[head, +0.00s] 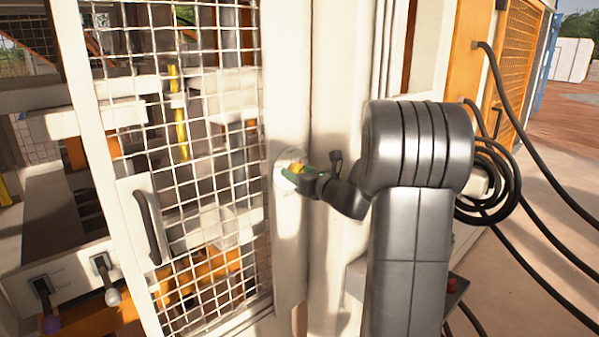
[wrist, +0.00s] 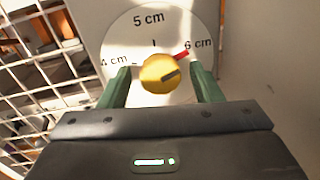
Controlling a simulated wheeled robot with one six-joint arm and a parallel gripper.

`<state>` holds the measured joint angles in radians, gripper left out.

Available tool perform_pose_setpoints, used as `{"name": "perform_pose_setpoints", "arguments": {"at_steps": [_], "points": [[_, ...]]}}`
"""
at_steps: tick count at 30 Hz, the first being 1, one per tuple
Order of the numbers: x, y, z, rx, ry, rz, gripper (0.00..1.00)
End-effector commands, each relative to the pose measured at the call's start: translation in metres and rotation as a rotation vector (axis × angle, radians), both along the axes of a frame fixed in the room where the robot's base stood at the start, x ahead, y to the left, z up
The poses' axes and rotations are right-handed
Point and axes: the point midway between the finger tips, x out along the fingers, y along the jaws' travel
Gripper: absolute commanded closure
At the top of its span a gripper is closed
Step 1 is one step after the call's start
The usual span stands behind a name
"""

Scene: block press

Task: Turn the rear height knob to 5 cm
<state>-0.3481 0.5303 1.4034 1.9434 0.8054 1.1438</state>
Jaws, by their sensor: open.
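The rear height knob (wrist: 160,73) is yellow with a red pointer and sits on a white round dial (wrist: 125,35) marked 4 cm, 5 cm and 6 cm. The red pointer is at or close to the 6 cm mark, right of the 5 cm mark at the top. My gripper (wrist: 160,85) is open, with one green finger on each side of the knob. A gap shows between the knob and each finger. In the head view the knob (head: 297,168) is small and partly covered by my gripper (head: 292,174), in front of the dial on a white post.
A white mesh door (head: 205,130) with a dark handle (head: 147,225) stands left of the post. Two levers (head: 104,275) are at the lower left. Black hoses (head: 545,180) hang at the right. Open ground lies at far right.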

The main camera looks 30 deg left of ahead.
Motion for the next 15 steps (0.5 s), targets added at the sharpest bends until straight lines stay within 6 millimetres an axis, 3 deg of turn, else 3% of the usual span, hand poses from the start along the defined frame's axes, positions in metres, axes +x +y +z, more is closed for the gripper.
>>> {"name": "perform_pose_setpoints", "arguments": {"at_steps": [6,12,15], "points": [[0.0,0.0001,0.0,0.0,0.0,0.0,0.43],[0.0,-0.0001,0.0001,0.0,0.0,0.0,0.83],[0.0001,-0.0003,0.0001,0.0,-0.001,0.0,0.85]]}}
